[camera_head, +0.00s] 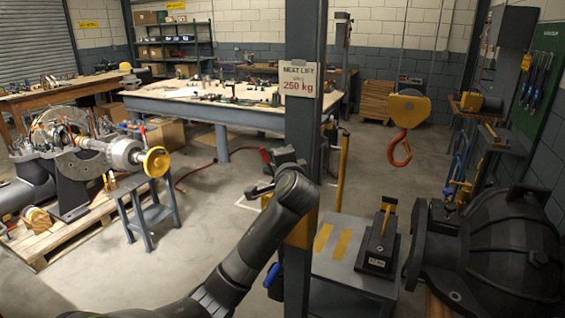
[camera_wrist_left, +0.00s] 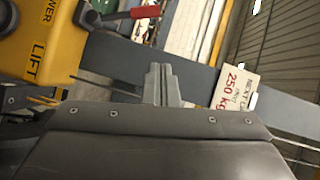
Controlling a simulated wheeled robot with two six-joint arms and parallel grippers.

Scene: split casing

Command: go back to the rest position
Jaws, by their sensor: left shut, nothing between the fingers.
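My left arm (camera_head: 250,245) reaches up from the bottom of the head view, its wrist bent in front of the grey column. The fingers are hard to make out there. In the left wrist view my left gripper (camera_wrist_left: 161,84) shows as two grey fingers together, shut and empty. They point towards the grey column and touch nothing that I can see. My right gripper is in neither view.
The grey column (camera_head: 303,120) carries a 250 kg sign (camera_head: 299,79). A yellow lift box (camera_wrist_left: 45,45) with a red-handled lever (camera_wrist_left: 130,13) is near the fingers in the wrist view. Floor is open left.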

